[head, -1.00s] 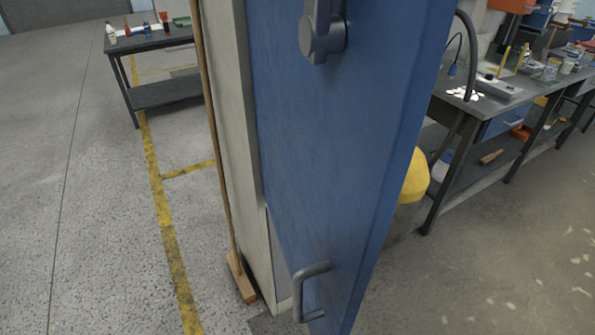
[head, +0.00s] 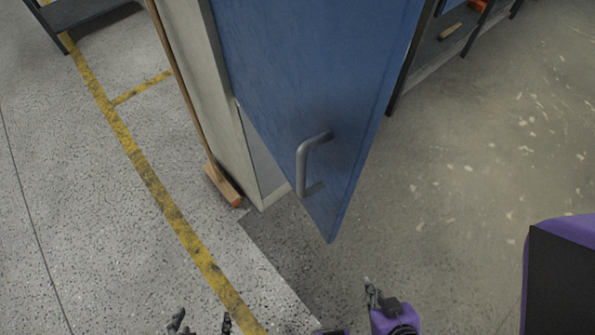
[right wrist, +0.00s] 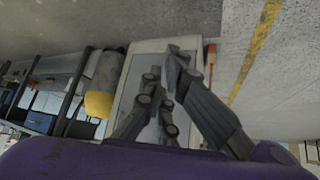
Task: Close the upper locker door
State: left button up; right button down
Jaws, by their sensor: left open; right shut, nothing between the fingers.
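A blue locker door (head: 310,80) stands open in the head view, swung out toward me from a pale locker body (head: 195,90). A grey bar handle (head: 303,165) sits low on its face, near the bottom corner. The locker's inside is mostly hidden behind the door. My left gripper (head: 203,322) is open and empty at the bottom edge, below and left of the door. My right gripper (head: 374,296) is shut and empty, below and right of the handle, apart from the door. Its fingers also show in the right wrist view (right wrist: 170,75).
A broom (head: 222,185) leans beside the locker's left side. A dark table (head: 85,15) stands at the far left, and a workbench (head: 420,60) is behind the door at the right. A yellow object (right wrist: 99,104) shows in the right wrist view. Floor at right is clear.

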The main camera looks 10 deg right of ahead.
aim_at(315, 80)
jog(key=k+j+z, duration=0.25)
jog(key=k+j, duration=0.5)
jog(key=k, duration=0.2)
